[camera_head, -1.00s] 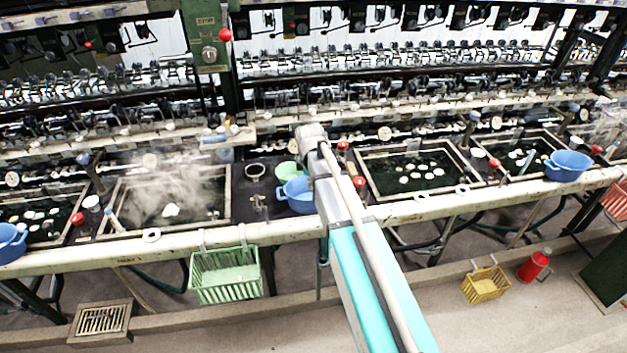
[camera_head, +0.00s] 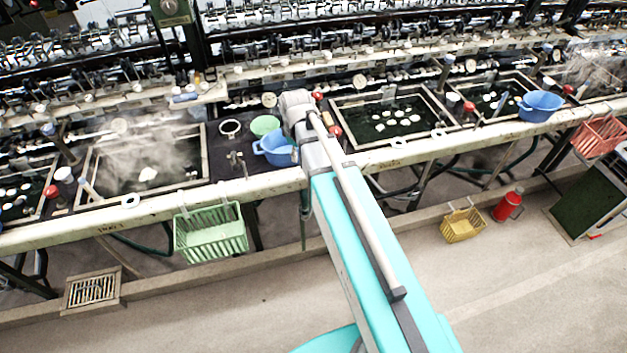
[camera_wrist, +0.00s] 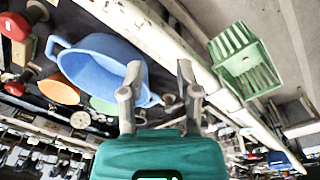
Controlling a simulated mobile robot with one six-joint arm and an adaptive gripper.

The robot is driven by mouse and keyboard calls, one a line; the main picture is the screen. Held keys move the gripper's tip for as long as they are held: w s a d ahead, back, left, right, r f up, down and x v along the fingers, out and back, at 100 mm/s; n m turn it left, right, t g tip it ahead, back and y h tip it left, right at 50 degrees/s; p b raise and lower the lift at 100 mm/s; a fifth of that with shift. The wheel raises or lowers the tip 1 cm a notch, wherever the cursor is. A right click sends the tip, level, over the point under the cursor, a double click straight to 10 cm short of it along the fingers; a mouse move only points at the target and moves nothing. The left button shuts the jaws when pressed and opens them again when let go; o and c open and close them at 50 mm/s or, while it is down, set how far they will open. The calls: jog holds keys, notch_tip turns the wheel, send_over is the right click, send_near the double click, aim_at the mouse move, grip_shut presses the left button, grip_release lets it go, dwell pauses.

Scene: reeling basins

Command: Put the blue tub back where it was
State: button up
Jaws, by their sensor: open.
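A blue tub (camera_head: 275,148) with side lugs sits on the dark counter between two basins, partly behind my arm in the head view. In the wrist view this blue tub (camera_wrist: 100,65) is large, left of centre. My gripper (camera_wrist: 160,82) is open, with one finger overlapping the tub's near rim in the picture and the other to its right. Nothing shows held between the fingers; contact with the tub cannot be told. In the head view the fingers are hidden by my arm. Another blue tub (camera_head: 540,105) stands on the ledge at the right.
A green bowl (camera_head: 265,125) sits behind the near tub; an orange bowl (camera_wrist: 58,88) lies beside it in the wrist view. A steaming basin (camera_head: 145,160) is left, another basin (camera_head: 390,117) right. A green basket (camera_head: 211,232) hangs from the front rail.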

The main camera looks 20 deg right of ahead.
jog(key=s+d+m, duration=0.1)
jog(key=s+m, duration=0.8)
jog(key=s, duration=0.3)
jog(key=shift+s+d+g, duration=0.15)
jog(key=shift+g, duration=0.25)
